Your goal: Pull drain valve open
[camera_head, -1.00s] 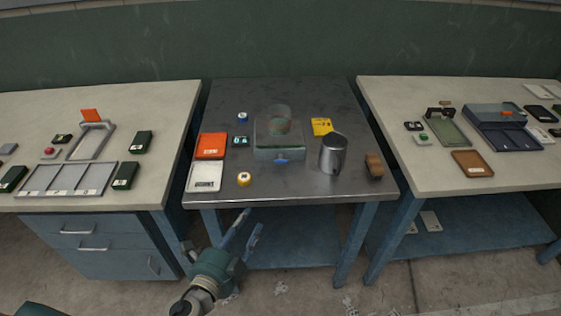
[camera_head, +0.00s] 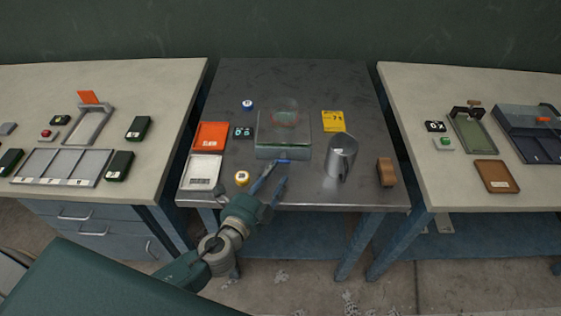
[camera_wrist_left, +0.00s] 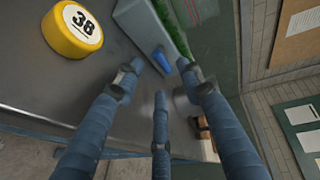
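The drain valve is a small blue lever (camera_head: 284,161) low on the front of a box with a clear cylinder on top (camera_head: 283,135). It also shows as a blue piece in the left wrist view (camera_wrist_left: 159,60). My left gripper (camera_head: 278,171) is at the table's front edge, just in front of the valve. Its fingers are spread, with nothing between them. In the left wrist view the fingertips (camera_wrist_left: 161,80) point at the box front, with the blue valve just beyond them. Contact cannot be told. My right gripper is not in view.
A yellow round weight marked 38 (camera_wrist_left: 72,30) lies left of the gripper. A metal cup (camera_head: 341,158) and a brown block (camera_head: 386,172) stand to the right. Orange (camera_head: 211,136) and white (camera_head: 202,172) trays lie left. Side tables flank the metal table (camera_head: 300,80).

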